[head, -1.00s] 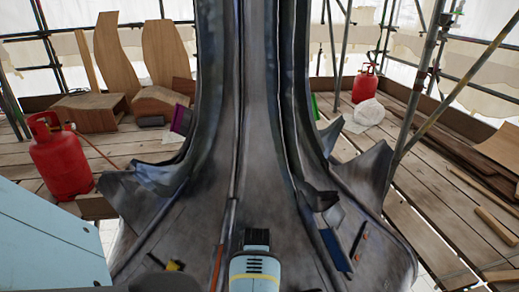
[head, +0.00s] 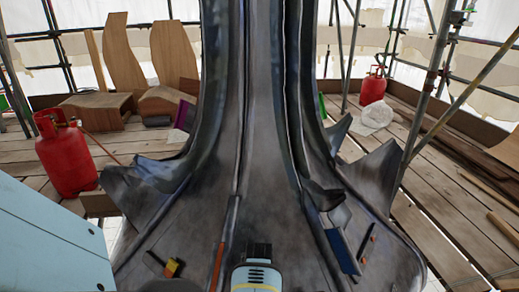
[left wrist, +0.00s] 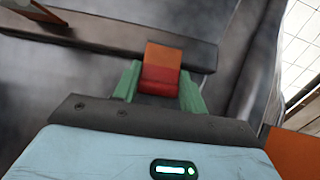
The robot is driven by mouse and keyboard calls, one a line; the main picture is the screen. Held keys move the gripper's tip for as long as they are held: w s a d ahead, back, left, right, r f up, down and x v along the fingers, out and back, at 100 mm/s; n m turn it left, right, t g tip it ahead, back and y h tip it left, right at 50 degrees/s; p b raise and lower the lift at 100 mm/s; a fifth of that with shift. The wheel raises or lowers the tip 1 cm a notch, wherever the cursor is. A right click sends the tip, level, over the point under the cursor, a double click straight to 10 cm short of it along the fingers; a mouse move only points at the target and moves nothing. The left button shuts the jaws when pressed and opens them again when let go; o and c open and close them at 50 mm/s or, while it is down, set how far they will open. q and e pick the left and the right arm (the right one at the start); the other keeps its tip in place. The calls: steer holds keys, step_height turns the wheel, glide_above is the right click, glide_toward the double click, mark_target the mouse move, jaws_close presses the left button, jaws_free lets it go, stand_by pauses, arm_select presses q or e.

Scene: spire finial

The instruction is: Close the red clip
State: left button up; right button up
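In the left wrist view, the red clip (left wrist: 160,74) sits on a dark bar (left wrist: 105,35), its upper part orange and its lower part red. My left gripper (left wrist: 160,84) has its two green fingers on either side of the clip's lower part. I cannot tell whether they press on it. In the head view, a small red and yellow piece (head: 172,267), apparently the same clip, shows at the lower left of the grey spire base (head: 265,200). My left gripper's fingers cannot be made out there. My right gripper is not clearly seen in either view.
An orange strip (head: 217,268) and a light blue housing (head: 257,277) are at the bottom centre. A blue plate (head: 341,252) lies on the right flank. Red gas bottles stand left (head: 66,160) and back right (head: 370,87). Planks surround the spire.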

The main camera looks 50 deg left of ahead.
arm_select(q)
steer(key=c, duration=0.5)
steer(key=shift+o, duration=0.2)
steer(key=shift+w+a+h, duration=0.1)
steer(key=shift+a+h, duration=0.05)
steer(key=shift+h, duration=0.15)
steer(key=shift+a+f+g+h+p, duration=0.2)
steer(key=shift+g+h+p, duration=0.1)
steer(key=shift+g+h, duration=0.1)
arm_select(e)
steer(key=shift+s+r, duration=0.1)
steer(key=shift+s, duration=0.4)
arm_select(q)
steer(key=shift+d, duration=0.1)
steer(key=o, duration=1)
arm_select(e)
steer(key=shift+w+r, duration=0.15)
steer(key=shift+w, duration=0.35)
